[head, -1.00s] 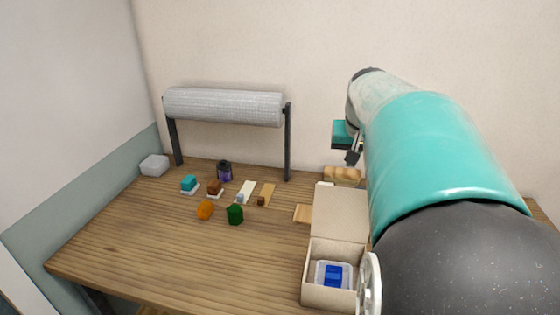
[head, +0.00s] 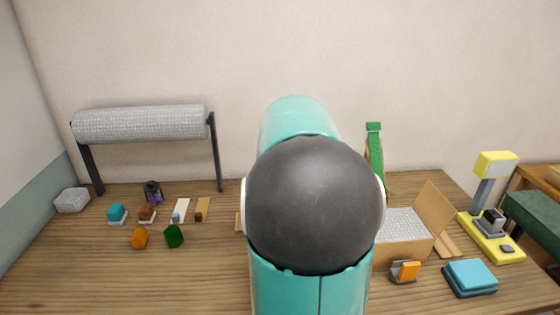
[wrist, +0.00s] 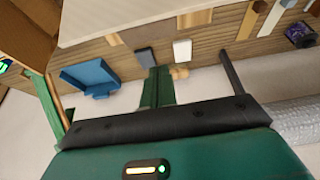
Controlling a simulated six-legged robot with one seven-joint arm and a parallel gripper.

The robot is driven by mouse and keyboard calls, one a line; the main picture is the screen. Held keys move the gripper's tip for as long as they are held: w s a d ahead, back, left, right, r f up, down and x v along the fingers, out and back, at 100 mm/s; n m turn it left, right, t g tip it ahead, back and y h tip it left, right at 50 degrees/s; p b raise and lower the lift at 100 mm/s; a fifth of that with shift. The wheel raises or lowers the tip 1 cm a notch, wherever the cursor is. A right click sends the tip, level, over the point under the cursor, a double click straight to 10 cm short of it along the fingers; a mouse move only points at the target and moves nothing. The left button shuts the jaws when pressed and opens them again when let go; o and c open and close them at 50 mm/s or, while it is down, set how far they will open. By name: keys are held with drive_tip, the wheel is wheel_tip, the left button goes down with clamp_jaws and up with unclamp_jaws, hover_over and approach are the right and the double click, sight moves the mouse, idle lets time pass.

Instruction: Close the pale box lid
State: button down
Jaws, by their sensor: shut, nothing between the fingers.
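The pale box is hidden behind my arm in the head view. A broad pale panel (wrist: 130,14) crosses the top left of the wrist view; it looks like part of that box, but I cannot tell the lid's angle. My gripper (wrist: 159,72) shows in the wrist view as two green fingers close together, empty, with a clear gap in the picture between them and the panel. My arm hides the gripper in the head view.
A cardboard box (head: 402,252) with a raised flap and grey bubbly filling stands right of my arm. Near it are an orange-and-grey item (head: 404,271), blue stack (head: 470,277) and yellow device (head: 490,238). A bubble-wrap roll (head: 140,123) stands left, behind small items.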

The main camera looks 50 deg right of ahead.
drive_tip(key=shift+s+a+f, duration=0.25)
drive_tip(key=shift+s+a, duration=0.3)
drive_tip(key=shift+s+a+f, duration=0.2)
drive_tip(key=shift+s+a, duration=0.3)
drive_tip(key=shift+a, duration=0.05)
drive_tip(key=shift+a, duration=0.1)
